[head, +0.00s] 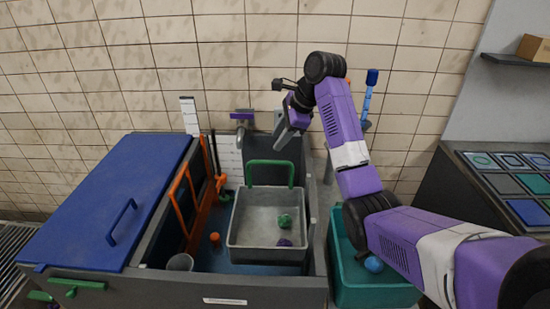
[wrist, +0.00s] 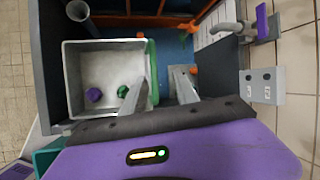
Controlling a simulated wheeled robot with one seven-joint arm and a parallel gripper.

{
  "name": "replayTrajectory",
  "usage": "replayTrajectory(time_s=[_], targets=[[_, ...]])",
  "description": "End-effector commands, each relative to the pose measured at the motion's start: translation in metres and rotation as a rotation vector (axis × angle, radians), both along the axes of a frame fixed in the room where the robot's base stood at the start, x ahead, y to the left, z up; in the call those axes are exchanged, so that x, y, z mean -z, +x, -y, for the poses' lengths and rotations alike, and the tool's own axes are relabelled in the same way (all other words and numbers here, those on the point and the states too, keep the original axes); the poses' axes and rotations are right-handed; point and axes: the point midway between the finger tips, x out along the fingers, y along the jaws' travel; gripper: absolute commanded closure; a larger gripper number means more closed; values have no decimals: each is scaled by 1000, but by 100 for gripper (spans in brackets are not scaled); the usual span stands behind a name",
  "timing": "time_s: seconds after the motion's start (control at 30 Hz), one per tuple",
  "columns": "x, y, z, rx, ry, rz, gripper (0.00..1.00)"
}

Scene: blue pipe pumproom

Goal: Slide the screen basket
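The screen basket (head: 243,215) is a grey open box with a green upright handle (head: 270,163) on its far side. It sits inside the grey tank (head: 215,287) and holds a green lump (head: 285,221) and a purple lump (head: 285,242). My gripper (head: 284,130) is above the handle and a little to its right in the head view. In the wrist view, the basket (wrist: 72,70) lies left of my gripper (wrist: 164,75). The fingers are apart, and the handle (wrist: 152,72) shows beside the left finger, partly hidden by it. I see nothing held.
A blue lid (head: 105,205) covers the tank's left part. An orange frame (head: 187,197) stands left of the basket, near a grey cup (head: 180,262). A teal bin (head: 375,290) with a blue ball (head: 373,264) is at right. A pipe with a purple handle (head: 242,115) is behind.

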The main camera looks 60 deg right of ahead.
Motion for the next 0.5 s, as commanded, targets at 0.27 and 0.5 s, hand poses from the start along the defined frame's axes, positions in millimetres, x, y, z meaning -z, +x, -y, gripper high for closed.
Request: replayTrajectory(time_s=[0.27, 0.5], targets=[[12, -11, -2, 147, 84, -65, 64], [41, 2, -4, 146, 86, -65, 64]])
